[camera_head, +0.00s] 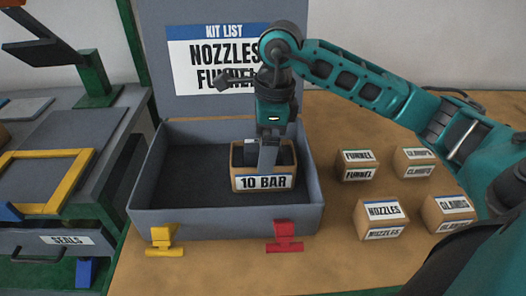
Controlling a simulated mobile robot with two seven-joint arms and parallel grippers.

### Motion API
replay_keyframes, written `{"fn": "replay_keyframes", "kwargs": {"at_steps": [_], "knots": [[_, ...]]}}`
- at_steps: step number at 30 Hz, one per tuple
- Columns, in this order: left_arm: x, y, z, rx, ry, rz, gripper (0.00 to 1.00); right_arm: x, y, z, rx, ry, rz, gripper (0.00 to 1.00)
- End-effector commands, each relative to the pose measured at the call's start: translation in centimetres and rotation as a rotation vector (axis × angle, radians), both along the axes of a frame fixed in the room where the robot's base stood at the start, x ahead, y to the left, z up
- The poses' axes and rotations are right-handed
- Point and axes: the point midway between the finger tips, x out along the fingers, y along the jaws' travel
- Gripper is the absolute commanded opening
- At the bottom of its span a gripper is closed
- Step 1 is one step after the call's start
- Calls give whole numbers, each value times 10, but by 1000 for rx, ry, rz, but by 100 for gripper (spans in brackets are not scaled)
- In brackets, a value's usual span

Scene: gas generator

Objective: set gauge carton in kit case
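The gauge carton (242,184), a small brown box with a "10 BAR" label on its front and a dark top, is inside the grey kit case (171,224), in its right half. It looks upright, but I cannot tell whether it rests on the case floor. My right gripper (268,158) points down at the carton, with a grey finger overlapping its front side. The other finger is hidden, so whether it grips the carton is unclear. The case's raised lid (205,103) carries a list reading "NOZZLES" and a partly hidden "FUNNEL". My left gripper is not in view.
Cartons marked funnel (357,166), nozzles (381,219) and glands or similar (414,163) stand on the wooden table right of the case. Yellow (163,238) and red (285,237) latches are at its front. A bench with a "SEALS" drawer (66,240) stands left.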

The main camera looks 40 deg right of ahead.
Motion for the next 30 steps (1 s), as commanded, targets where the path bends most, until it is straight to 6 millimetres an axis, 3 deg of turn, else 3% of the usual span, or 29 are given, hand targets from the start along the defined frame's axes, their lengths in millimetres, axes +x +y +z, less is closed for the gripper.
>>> {"fn": "replay_keyframes", "kwargs": {"at_steps": [1,6,12,30], "knots": [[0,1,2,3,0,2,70,0,-1,15,0,-6,-1,100],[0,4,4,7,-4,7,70,-2,-5,51,0,-6,0,100],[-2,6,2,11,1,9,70,-5,-8,79,0,-1,0,100],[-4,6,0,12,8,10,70,-6,-9,86,0,1,0,100]]}}
